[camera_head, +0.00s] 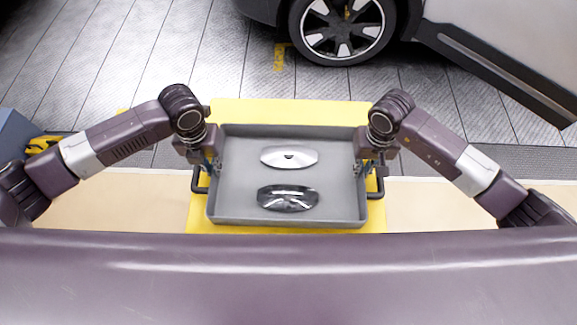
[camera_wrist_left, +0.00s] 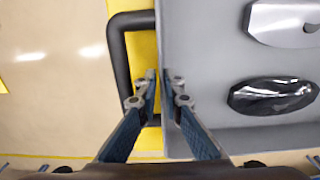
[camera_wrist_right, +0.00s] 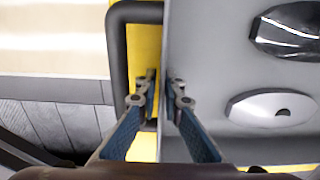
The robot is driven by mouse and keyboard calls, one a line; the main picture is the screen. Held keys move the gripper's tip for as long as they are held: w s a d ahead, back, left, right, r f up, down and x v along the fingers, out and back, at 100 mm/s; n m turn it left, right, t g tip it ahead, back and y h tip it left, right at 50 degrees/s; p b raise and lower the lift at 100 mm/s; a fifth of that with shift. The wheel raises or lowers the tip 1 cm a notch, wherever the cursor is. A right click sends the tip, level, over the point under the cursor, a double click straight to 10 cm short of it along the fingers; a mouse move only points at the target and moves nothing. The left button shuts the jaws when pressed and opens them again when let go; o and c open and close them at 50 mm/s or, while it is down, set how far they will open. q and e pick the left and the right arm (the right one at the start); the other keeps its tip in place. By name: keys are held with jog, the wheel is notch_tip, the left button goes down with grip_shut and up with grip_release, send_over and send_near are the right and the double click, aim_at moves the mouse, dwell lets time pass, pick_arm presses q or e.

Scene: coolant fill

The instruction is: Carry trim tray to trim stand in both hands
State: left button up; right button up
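The trim tray (camera_head: 235,212) is a grey, shallow, open tray with a black loop handle on each side. It is over a yellow surface (camera_head: 290,110); I cannot tell whether it rests on it or hangs just above. My left gripper (camera_head: 213,165) is at the tray's left wall, its fingertips (camera_wrist_left: 160,88) on either side of the wall, inside the handle loop. My right gripper (camera_head: 362,165) is at the right wall in the same way, with its fingertips (camera_wrist_right: 160,88) closed in around the wall. Both grippers look shut on the tray.
A light trim piece (camera_head: 289,157) and a glossy black one (camera_head: 288,198) lie apart in the tray. A car with a wheel (camera_head: 342,30) stands beyond the yellow surface. A blue-grey box (camera_head: 12,135) is at far left. Tiled floor lies open at upper left.

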pick_arm(q)
jog(key=shift+o, duration=1.3)
jog(key=shift+s+d+r, duration=0.1)
pick_arm(e)
jog(key=shift+o, duration=1.3)
jog(key=shift+s+r, duration=0.1)
pick_arm(q)
jog(key=shift+r, duration=0.1)
pick_arm(e)
jog(key=shift+a, duration=0.1)
jog(key=shift+r, duration=0.3)
pick_arm(q)
notch_tip(320, 180, up, 12)
pick_arm(e)
notch_tip(320, 180, up, 11)
jog(key=shift+r, duration=0.15)
pick_arm(q)
jog(key=shift+f, duration=0.2)
